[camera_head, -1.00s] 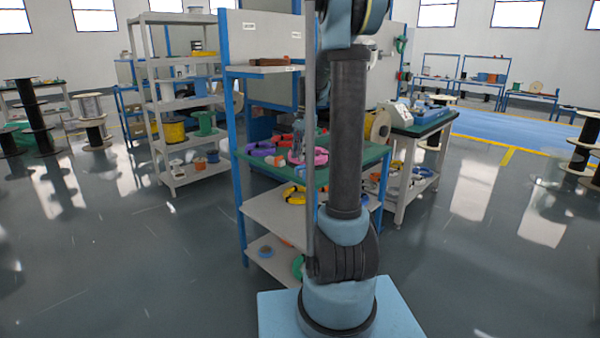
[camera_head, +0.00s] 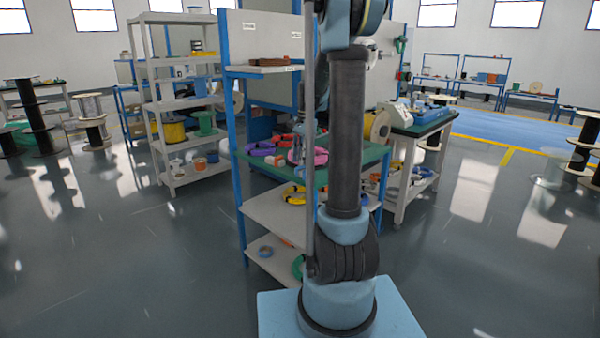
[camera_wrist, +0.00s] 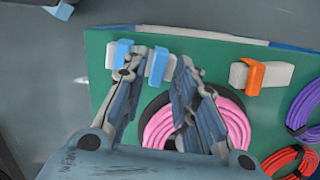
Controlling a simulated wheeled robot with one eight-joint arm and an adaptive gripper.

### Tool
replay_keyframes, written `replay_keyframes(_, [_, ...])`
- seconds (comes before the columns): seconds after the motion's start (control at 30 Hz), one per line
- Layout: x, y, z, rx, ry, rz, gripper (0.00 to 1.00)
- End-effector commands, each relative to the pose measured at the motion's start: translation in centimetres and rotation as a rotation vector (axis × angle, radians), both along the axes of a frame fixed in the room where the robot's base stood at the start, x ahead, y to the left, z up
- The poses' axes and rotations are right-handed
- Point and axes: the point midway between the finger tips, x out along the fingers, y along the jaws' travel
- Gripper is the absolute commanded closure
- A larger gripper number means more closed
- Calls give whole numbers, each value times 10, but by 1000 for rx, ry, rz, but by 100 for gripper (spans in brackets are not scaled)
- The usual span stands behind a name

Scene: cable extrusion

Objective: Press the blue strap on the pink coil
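In the wrist view, the pink coil (camera_wrist: 238,126) lies on the green mat, partly hidden by my gripper. My gripper (camera_wrist: 160,62) is open, its two fingers apart over the mat and the coil's upper left part. Beyond the coil is a white block (camera_wrist: 172,68) with blue strap pieces: one blue strap (camera_wrist: 158,66) shows between the fingertips, another blue strap (camera_wrist: 122,52) beside the left finger. I cannot tell whether the fingers touch them. No strap shows around the visible part of the coil. In the head view, the pink coil (camera_head: 320,156) is on the workbench.
An orange strap (camera_wrist: 254,78) sits on another white block at the right. A purple coil (camera_wrist: 303,108) and a red coil (camera_wrist: 287,162) lie right of the pink coil. In the head view, the workbench (camera_head: 340,168) has shelves below and a shelf above at the left.

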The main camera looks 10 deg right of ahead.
Motion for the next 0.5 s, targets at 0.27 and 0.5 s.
replay_keyframes(0.27, [0,0,-6,0,0,0,73])
replay_keyframes(0.5, [0,0,-11,0,0,0,73])
